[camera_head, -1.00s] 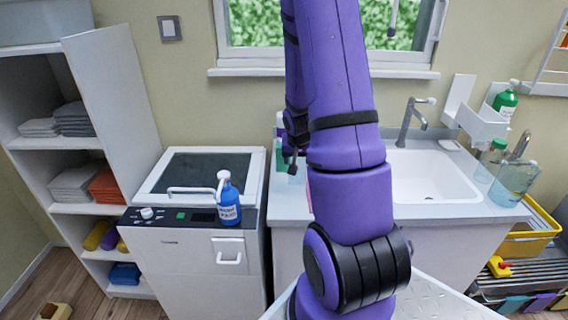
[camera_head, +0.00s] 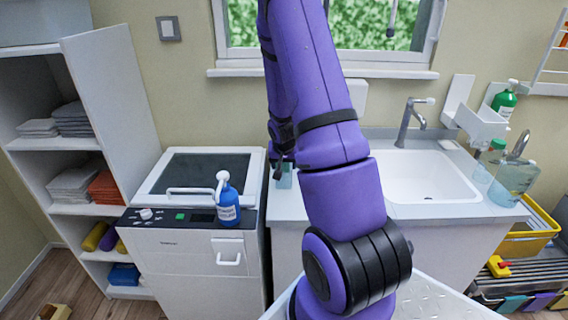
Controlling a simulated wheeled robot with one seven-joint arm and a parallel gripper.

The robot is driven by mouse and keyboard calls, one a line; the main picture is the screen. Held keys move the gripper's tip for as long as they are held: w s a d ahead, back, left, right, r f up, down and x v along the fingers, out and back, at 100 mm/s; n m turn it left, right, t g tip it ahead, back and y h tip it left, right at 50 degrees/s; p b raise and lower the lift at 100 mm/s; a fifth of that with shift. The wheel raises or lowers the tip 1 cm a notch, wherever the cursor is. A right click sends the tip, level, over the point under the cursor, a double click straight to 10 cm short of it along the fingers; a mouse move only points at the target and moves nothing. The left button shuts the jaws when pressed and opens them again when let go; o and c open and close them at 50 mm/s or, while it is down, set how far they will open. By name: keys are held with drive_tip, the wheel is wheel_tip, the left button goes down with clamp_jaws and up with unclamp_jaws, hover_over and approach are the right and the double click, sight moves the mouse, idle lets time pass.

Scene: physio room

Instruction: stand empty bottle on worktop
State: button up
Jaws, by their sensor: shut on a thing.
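My gripper (camera_head: 279,170) is mostly hidden behind my arm, with one dark finger showing above the left part of the worktop (camera_head: 290,206). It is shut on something. A pale teal, see-through piece (camera_head: 286,179) shows right beside the finger, and it looks like the lower part of a bottle. Its top is hidden by my arm. I cannot tell whether its base touches the worktop.
A blue pump bottle (camera_head: 228,205) stands on the front of the lidded machine (camera_head: 190,245), left of the worktop. The sink (camera_head: 430,180) and tap (camera_head: 408,125) are to the right. The worktop's front left is bare.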

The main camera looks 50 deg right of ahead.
drive_tip(key=o, duration=0.9)
drive_tip(key=shift+f, duration=0.1)
drive_tip(key=s+a+r+n, duration=0.1)
drive_tip(key=s+a+r, duration=0.1)
drive_tip(key=a+r, duration=0.6)
drive_tip(key=s+a+r+n, duration=0.1)
drive_tip(key=a+r, duration=0.2)
drive_tip(key=r, duration=0.9)
drive_tip(key=s+a+r+n+y, duration=0.1)
drive_tip(key=s+a+r+n, duration=0.1)
drive_tip(key=s+a+r, duration=0.2)
drive_tip(key=s+a+r+n+t+y, duration=0.1)
drive_tip(key=s+a+r+n, duration=0.2)
drive_tip(key=s+a+r, duration=0.2)
drive_tip(key=s+a+r+n+t+y, duration=0.1)
drive_tip(key=s+a+r+n, duration=0.2)
drive_tip(key=s+a+r, duration=0.2)
drive_tip(key=shift+s+a, duration=0.5)
drive_tip(key=shift+a, duration=0.55)
drive_tip(key=shift+s+a, duration=0.55)
drive_tip(key=shift+a, duration=0.55)
drive_tip(key=shift+s+a, duration=0.5)
drive_tip(key=shift+a, duration=0.55)
